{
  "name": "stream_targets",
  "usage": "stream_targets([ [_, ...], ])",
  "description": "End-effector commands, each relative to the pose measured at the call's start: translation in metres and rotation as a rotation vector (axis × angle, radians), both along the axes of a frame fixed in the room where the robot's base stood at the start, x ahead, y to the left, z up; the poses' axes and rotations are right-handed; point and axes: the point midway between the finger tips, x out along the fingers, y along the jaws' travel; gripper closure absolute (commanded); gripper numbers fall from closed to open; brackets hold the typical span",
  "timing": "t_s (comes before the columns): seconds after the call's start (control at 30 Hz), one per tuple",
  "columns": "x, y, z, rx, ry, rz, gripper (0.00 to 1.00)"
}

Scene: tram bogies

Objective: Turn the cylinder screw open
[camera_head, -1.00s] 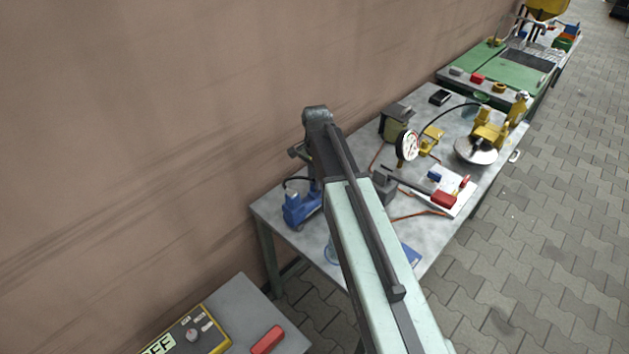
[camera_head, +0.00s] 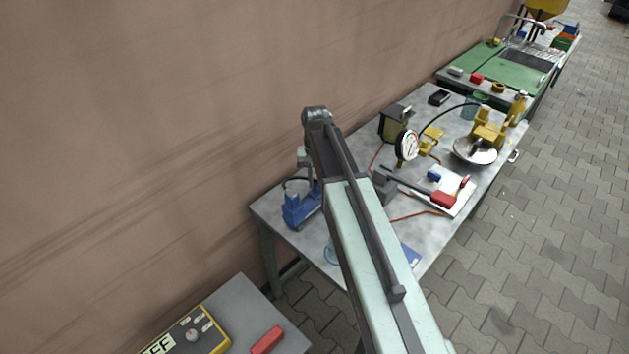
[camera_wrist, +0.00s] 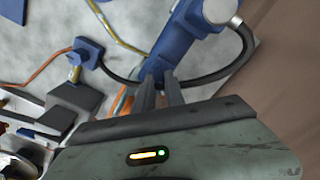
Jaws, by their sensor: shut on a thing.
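A blue device (camera_head: 300,207) stands near the left end of the grey workbench. It shows large in the wrist view (camera_wrist: 190,38), with a round silver end cap (camera_wrist: 221,10) and a black hose looping from it. My gripper (camera_wrist: 160,82) reaches to the lower part of the blue body, its two dark fingers close together. It is shut on a small part there, most likely the cylinder screw, which the fingertips hide. In the head view my arm covers the fingers; only part of my wrist shows just above the blue device.
A smaller blue block (camera_wrist: 88,50) with a brass fitting joins the black hose. The grey workbench (camera_head: 350,150) also carries a dial gauge (camera_head: 407,145), a yellow fixture (camera_head: 488,130) and orange cables. The brown wall (camera_head: 150,130) stands close behind. A yellow control box (camera_head: 190,335) is at the front left.

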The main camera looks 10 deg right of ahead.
Motion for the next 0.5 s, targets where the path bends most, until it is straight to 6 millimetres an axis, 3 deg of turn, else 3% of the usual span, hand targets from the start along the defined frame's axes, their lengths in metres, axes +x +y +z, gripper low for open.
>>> stream_targets([
  [0.5, -0.0008, 0.0004, -0.0003, -0.001, 0.002, 0.479, 1.0],
])
